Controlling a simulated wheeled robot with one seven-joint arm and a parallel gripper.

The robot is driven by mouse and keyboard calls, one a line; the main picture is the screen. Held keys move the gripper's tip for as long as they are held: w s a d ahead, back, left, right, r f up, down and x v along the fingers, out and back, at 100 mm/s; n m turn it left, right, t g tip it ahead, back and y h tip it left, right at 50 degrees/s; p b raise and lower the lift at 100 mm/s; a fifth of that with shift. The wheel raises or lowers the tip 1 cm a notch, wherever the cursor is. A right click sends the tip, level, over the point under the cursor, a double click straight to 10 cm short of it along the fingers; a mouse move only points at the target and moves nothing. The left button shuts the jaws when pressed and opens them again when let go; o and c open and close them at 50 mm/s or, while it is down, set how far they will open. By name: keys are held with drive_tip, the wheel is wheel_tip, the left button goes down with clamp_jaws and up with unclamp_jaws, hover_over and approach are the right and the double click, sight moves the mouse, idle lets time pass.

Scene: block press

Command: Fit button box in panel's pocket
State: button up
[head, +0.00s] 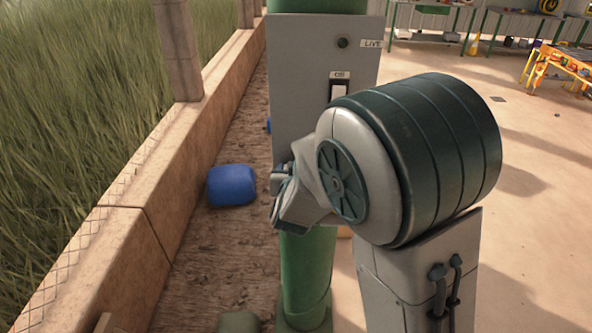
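The grey panel (302,85) is fixed to a green post and fills the upper middle of the head view. It carries a dark round lamp or button beside a "LIVE" label and a switch (338,91) under a small label. My arm covers the panel's lower right part, and I cannot see the pocket. My gripper (279,196) seems to be the grey part at the panel's lower left, largely hidden behind my wrist. Its fingers cannot be made out clearly, nor whether they hold anything. I cannot identify the button box.
A low concrete wall (120,215) with grass beyond runs along the left. A small blue thing (268,125) shows at the panel's left edge. Workbenches stand far back right; open floor lies before them.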

drive_tip(key=shift+f+b, duration=0.35)
drive_tip(key=shift+f, duration=0.1)
drive_tip(key=o, duration=1.4)
drive_tip(key=shift+o, duration=0.2)
drive_tip(key=shift+s, duration=0.15)
drive_tip(key=b+v, duration=0.3)
drive_tip(key=v, duration=1)
drive_tip(key=shift+s+b, duration=0.25)
drive_tip(key=shift+b, duration=0.1)
